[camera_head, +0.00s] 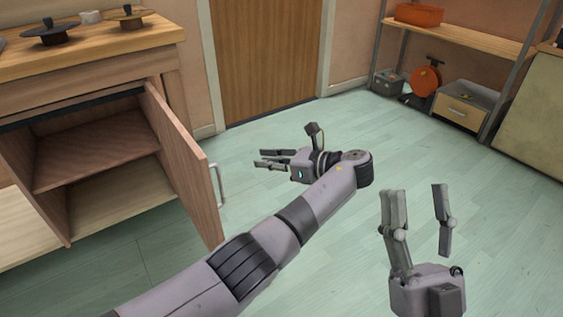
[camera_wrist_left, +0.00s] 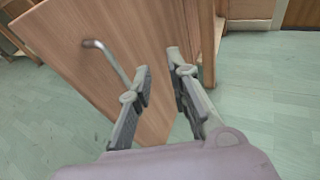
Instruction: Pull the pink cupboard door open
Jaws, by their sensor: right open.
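The pinkish-brown wooden cupboard door (camera_head: 186,160) stands swung well open at the left of the head view. Its pale bar handle (camera_head: 218,185) is on the outer face, near the free edge. In the left wrist view the door (camera_wrist_left: 125,45) fills the upper middle, with the handle (camera_wrist_left: 108,58) left of the fingers. My left gripper (camera_head: 262,158) is open and empty, to the right of the door and clear of the handle. Its parted fingers (camera_wrist_left: 160,75) also show in the left wrist view. My right gripper (camera_head: 417,190) is open and empty, above the floor.
The open cupboard (camera_head: 100,150) shows an inner shelf. Its wooden countertop (camera_head: 85,45) bears dark-lidded objects. A closed brown room door (camera_head: 265,55) is behind. A metal-framed shelf (camera_head: 465,38) stands back right, with a small drawer box (camera_head: 466,106) underneath. The green floor (camera_head: 330,130) is mostly clear.

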